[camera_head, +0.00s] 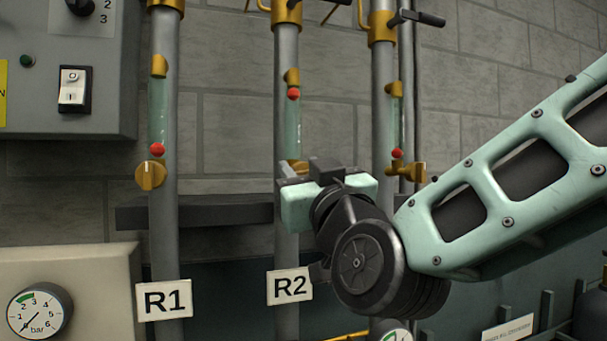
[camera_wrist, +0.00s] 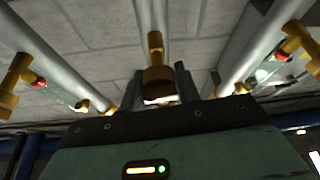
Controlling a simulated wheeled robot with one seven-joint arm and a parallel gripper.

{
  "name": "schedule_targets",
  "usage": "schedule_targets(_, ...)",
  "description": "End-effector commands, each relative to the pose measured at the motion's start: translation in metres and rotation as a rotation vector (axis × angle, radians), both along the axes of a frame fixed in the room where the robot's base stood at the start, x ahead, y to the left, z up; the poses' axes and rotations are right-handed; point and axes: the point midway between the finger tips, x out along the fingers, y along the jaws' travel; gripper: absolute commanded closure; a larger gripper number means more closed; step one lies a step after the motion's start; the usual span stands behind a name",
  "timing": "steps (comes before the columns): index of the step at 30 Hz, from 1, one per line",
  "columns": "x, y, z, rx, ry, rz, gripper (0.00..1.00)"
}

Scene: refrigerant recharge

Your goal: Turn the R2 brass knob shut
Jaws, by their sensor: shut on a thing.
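The R2 pipe (camera_head: 286,75) carries a white R2 label (camera_head: 290,286) and a sight glass (camera_head: 292,128) with a red ball (camera_head: 293,93) near its top. My gripper (camera_head: 297,168) is at the lower end of that glass and hides most of the R2 brass knob. In the wrist view the R2 brass knob (camera_wrist: 158,80) sits between the two dark fingers of my gripper (camera_wrist: 160,85), which is shut on it. The knob's exact turn angle cannot be made out.
The R1 pipe (camera_head: 165,220) with its brass knob (camera_head: 150,175) stands to the left. A third pipe with a brass valve (camera_head: 418,172) stands close on the right, near my arm. A grey switch box (camera_head: 105,118) and a pressure gauge (camera_head: 39,311) are further left.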

Motion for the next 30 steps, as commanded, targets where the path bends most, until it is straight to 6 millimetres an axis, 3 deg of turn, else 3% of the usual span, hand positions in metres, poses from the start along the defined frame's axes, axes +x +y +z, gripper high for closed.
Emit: schedule_targets(30, -0.0004, 0.0011, -0.0040, -0.910, -0.263, -0.005, 0.90)
